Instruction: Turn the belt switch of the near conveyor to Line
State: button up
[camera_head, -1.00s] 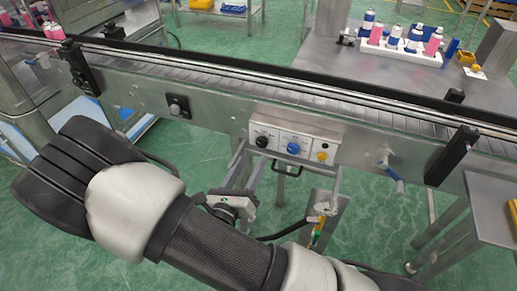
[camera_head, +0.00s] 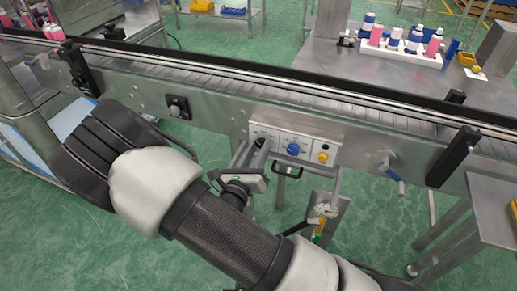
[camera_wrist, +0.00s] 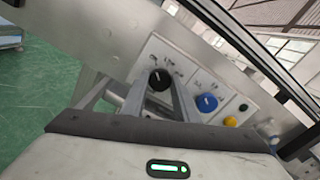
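The control panel (camera_head: 318,146) is on the near conveyor's side. It carries a black knob (camera_wrist: 160,80) at left, a blue knob (camera_head: 293,149) in the middle and a yellow button (camera_head: 323,157) at right. The blue knob also shows in the wrist view (camera_wrist: 207,103). The panel's lettering is too small to read. My gripper (camera_head: 252,150) is open in front of the panel's left end, its fingers (camera_wrist: 159,97) reaching toward the black knob. In the head view the fingers largely hide that knob. I cannot tell whether they touch it.
The near conveyor (camera_head: 215,107) runs across the view, with black brackets (camera_head: 452,157) and a blue-handled lever (camera_head: 393,175) on its side. Behind it, a table holds a white rack (camera_head: 400,53) of bottles. A black handle (camera_head: 288,172) sits below the panel.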

jog(key=shift+m, duration=0.4)
jog(key=shift+c, duration=0.6)
jog(key=m, duration=0.3)
jog(key=shift+m, duration=0.4)
jog(key=m+b, duration=0.2)
jog(key=m, duration=0.3)
jog(key=o, duration=1.1)
jog(key=shift+c, duration=0.2)
jog(key=p+v, duration=0.1)
jog(key=v, duration=1.6)
jog(key=shift+s, duration=0.25)
